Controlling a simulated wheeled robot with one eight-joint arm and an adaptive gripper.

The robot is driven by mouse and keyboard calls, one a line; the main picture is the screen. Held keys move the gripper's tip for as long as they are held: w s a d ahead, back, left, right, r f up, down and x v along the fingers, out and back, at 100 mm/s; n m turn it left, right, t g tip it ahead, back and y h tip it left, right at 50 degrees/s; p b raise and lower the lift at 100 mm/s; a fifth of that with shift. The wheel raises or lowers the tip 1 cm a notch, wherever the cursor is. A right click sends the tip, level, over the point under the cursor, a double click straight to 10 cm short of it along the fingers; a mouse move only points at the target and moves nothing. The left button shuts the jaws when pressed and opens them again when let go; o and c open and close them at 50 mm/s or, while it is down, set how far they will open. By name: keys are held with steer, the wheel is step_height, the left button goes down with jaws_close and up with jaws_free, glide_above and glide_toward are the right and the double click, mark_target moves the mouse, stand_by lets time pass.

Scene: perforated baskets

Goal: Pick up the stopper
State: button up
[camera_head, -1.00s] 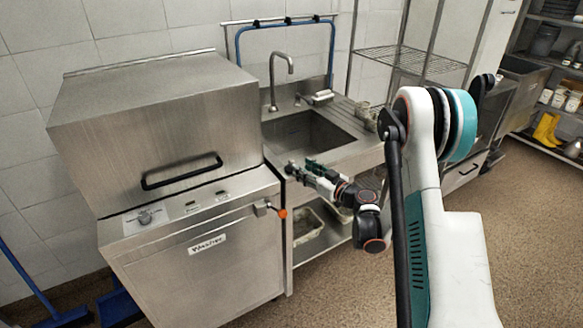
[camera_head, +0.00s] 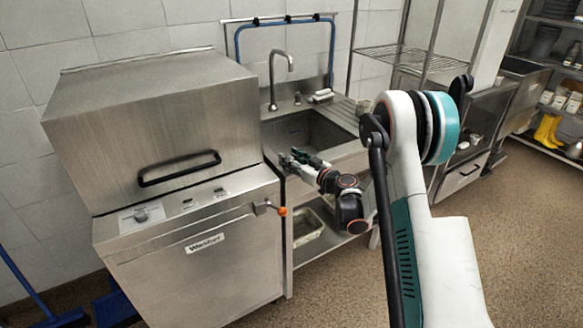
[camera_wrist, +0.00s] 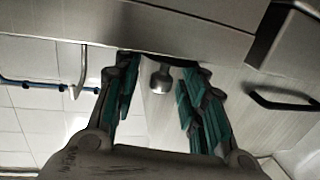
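A small grey metal piece with a rounded end, which looks like the stopper (camera_wrist: 160,82), shows in the wrist view. It sits at the edge of a steel surface, between my finger pads and apart from both. My gripper (camera_wrist: 156,92) is open around it, with a green-padded finger on each side. In the head view my gripper (camera_head: 292,157) is at the near left edge of the sink, beside the dishwasher. I cannot make out the stopper there.
The steel dishwasher (camera_head: 150,120) with its black handle (camera_head: 180,168) stands close left of my gripper. The sink basin (camera_head: 300,130) and tap (camera_head: 273,80) lie beyond it. An orange-tipped lever (camera_head: 270,208) juts from the dishwasher front. A wire shelf (camera_head: 408,60) stands behind.

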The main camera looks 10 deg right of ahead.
jaws_close()
step_height(320, 180, up, 19)
steer(key=p, duration=0.7)
steer(key=s+f+m+t+h, duration=0.2)
steer(key=s+f+m+h, duration=0.1)
steer(key=s+f+h, duration=0.15)
steer(key=s+r+m+h, duration=0.2)
steer(key=s+r+h, duration=0.2)
steer(key=s, duration=0.3)
steer(key=shift+d+r+m, duration=0.15)
steer(key=shift+r+m, duration=0.25)
steer(key=shift+r, duration=0.15)
